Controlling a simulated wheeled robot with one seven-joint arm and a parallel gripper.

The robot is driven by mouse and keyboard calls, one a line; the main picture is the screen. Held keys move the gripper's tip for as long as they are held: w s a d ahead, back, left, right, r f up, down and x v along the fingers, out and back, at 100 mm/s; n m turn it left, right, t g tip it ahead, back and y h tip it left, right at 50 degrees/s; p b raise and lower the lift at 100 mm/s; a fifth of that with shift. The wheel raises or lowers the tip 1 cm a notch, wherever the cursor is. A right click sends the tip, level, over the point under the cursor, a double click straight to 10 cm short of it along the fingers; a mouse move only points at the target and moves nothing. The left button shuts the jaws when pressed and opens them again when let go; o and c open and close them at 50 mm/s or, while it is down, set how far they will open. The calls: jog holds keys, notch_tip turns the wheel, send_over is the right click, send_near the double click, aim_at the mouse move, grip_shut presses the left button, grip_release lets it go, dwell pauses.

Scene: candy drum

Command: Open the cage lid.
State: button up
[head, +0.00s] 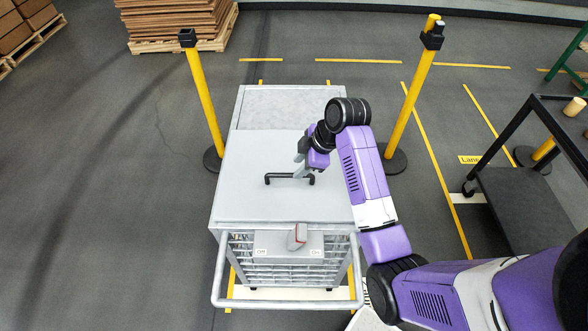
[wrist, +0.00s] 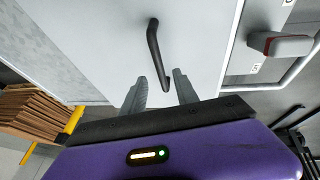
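The cage is a grey-white metal box in the middle of the head view. Its flat lid (head: 255,205) lies closed on top, and it fills the middle of the wrist view (wrist: 105,30). A black bar handle (head: 289,181) stands on the lid; it also shows in the wrist view (wrist: 154,52). My gripper (head: 300,170) is above the lid at the handle. In the wrist view my gripper's fingers (wrist: 158,88) are apart, with the handle's near end between or just beyond their tips. I cannot tell whether they touch it.
A switch with a red-grey lever (head: 298,236) is on the cage front, between "Off" and "On" labels. A bent rail (head: 285,304) surrounds the front. Yellow posts (head: 205,100) (head: 408,100) stand behind on both sides. A black cart (head: 525,205) is at right. Floor at left is clear.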

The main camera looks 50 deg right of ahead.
aim_at(291, 174)
jog(key=shift+p+x, duration=0.3)
jog(key=shift+x, duration=2.15)
grip_shut()
